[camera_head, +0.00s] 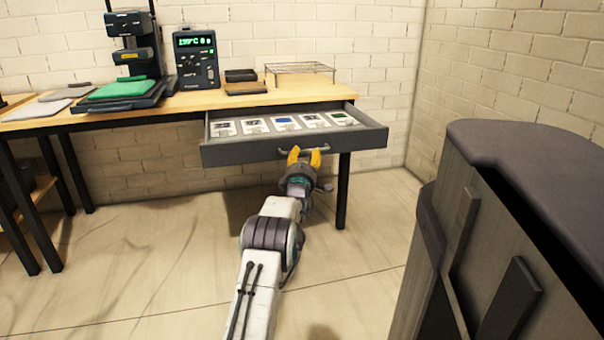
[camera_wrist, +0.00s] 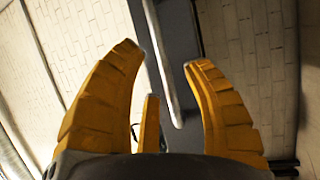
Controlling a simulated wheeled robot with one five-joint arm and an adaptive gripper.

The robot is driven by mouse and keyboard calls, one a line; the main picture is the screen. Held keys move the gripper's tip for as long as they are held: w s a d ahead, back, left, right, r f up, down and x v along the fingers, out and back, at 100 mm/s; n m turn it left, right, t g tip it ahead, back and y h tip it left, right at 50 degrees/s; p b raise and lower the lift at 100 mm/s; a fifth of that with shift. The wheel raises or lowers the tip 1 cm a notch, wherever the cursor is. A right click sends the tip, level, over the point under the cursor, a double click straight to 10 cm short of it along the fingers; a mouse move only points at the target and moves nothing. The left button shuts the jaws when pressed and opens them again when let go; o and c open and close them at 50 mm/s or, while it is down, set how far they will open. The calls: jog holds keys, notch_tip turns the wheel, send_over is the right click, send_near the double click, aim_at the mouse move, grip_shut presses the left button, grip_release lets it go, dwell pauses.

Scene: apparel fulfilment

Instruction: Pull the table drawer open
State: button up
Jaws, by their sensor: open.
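The table drawer (camera_head: 235,153) is grey and stands pulled out from under the wooden tabletop, with its inside in view. Its metal handle (camera_head: 326,149) is at the middle of the drawer front. My gripper (camera_head: 304,153) has yellow fingers and is right at the handle, partly covering it. In the wrist view my gripper (camera_wrist: 162,56) has its fingers spread apart. The handle bar (camera_wrist: 160,55) runs between them, in front of the dark drawer front (camera_wrist: 180,30). I cannot tell whether any finger touches the bar.
Several labelled cards (camera_head: 288,123) lie in the drawer. The table (camera_head: 185,100) carries a heat press (camera_head: 130,85), a control box (camera_head: 197,60) and a wire rack (camera_head: 300,68). A dark cabinet-like body (camera_head: 530,140) fills the right foreground. The floor before the drawer is clear.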

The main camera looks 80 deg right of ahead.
jog(key=a+f, duration=0.1)
jog(key=a, duration=0.7)
jog(key=shift+f, duration=0.2)
jog(key=shift+w, duration=0.1)
dwell(0.7)
